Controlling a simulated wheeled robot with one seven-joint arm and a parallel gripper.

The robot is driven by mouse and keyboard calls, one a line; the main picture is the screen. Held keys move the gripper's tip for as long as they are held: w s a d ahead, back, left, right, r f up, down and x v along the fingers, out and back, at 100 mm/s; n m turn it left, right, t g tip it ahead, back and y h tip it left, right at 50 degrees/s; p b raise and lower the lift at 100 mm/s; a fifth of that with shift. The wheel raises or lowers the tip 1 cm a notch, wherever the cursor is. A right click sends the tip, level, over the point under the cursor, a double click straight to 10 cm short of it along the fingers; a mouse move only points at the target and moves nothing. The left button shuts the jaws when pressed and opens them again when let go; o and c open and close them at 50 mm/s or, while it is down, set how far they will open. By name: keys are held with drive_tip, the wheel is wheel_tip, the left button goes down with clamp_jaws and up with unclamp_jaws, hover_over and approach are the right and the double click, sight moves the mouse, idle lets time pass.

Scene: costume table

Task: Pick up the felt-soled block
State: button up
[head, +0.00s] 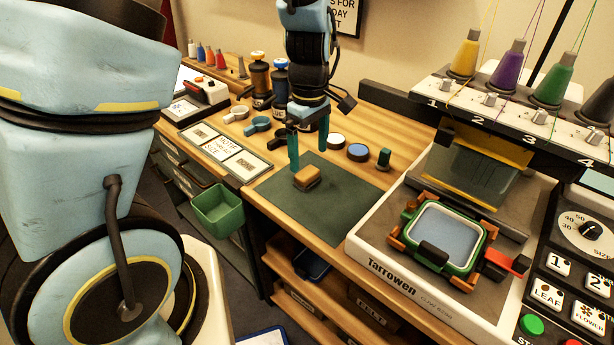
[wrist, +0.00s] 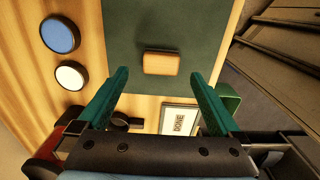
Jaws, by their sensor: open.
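The felt-soled block (head: 307,177) is a small tan block with a darker side, lying on the dark green mat (head: 335,205) in the head view. It also shows in the wrist view (wrist: 161,63), alone on the mat and just beyond the fingertips. My gripper (head: 308,155) has two teal fingers pointing down over the mat, by the block. In the wrist view my gripper (wrist: 158,75) is open, with the fingers wide apart and nothing between them. The block lies roughly centred across the gap. Its underside is hidden.
An embroidery machine (head: 385,260) with a green-framed hoop stands right of the mat. A green bin (head: 217,207) hangs at the table's front edge. The mat around the block is clear.

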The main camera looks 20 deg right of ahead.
sight(309, 173)
drive_tip(key=shift+s+f+p, duration=0.15)
drive_tip(key=shift+f+p, duration=0.35)
drive_tip(key=shift+f, duration=2.1)
drive_tip(key=c, duration=1.3)
wheel_tip(309, 173, up, 10)
drive_tip(key=shift+r+b, duration=0.1)
drive_tip(key=shift+b, duration=0.35)
